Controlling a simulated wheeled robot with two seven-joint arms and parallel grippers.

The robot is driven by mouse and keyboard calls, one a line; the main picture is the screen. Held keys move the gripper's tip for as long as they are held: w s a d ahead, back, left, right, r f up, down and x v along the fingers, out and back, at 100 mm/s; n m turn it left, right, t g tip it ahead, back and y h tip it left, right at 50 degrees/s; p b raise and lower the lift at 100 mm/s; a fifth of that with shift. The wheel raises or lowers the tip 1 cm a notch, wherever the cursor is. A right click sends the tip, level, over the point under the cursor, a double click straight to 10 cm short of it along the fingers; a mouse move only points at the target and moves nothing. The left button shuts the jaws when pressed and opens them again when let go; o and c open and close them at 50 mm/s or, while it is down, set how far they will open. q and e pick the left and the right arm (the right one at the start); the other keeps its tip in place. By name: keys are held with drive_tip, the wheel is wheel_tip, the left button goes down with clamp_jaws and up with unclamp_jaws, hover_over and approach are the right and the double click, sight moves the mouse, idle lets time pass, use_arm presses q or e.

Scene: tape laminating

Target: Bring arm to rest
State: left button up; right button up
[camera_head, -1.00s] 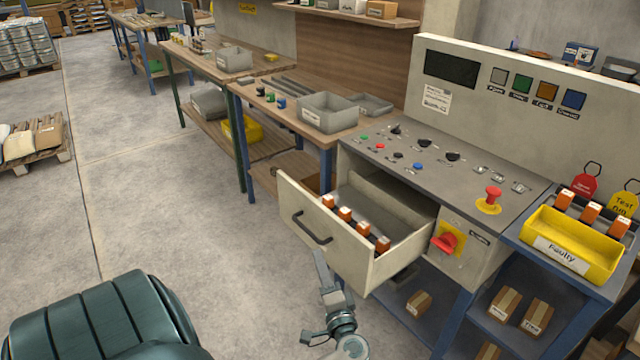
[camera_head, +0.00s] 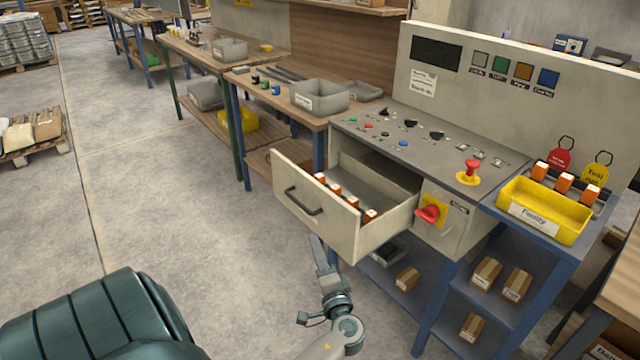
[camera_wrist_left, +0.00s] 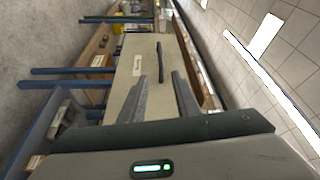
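My left gripper (camera_head: 316,244) is below and in front of the open drawer (camera_head: 330,222) of the grey control console, apart from its dark handle (camera_head: 303,201). In the left wrist view the gripper (camera_wrist_left: 160,82) is open, with nothing between its two fingers. The drawer front (camera_wrist_left: 131,71) and handle (camera_wrist_left: 164,62) show beyond the fingertips. The drawer holds several orange-and-white pieces (camera_head: 336,189) in a row. My right gripper is not in view.
A yellow bin (camera_head: 545,218) labelled "Faulty" stands on the blue stand right of the console. A red emergency button (camera_head: 468,170) and red switch (camera_head: 431,212) are on the console. Small cartons (camera_head: 486,271) lie on lower shelves. Concrete floor (camera_head: 190,230) to the left is clear.

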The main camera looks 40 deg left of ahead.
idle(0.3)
use_arm(q)
drive_tip(key=s+d+f+m+h, duration=0.15)
drive_tip(key=d+f+h, duration=0.4)
drive_tip(key=f, duration=0.75)
drive_tip(key=s+d+f+m+h, duration=0.15)
drive_tip(key=d+f+h, duration=0.35)
drive_tip(key=f, duration=0.8)
drive_tip(key=s+d+f+n+g+h, duration=0.2)
drive_tip(key=s+d+f+h, duration=0.6)
drive_tip(key=s+d+f, duration=1.1)
drive_tip(key=shift+s+d+n, duration=0.3)
drive_tip(key=shift+d+n, duration=0.6)
drive_tip(key=shift+n, duration=0.3)
drive_tip(key=shift+a, duration=0.2)
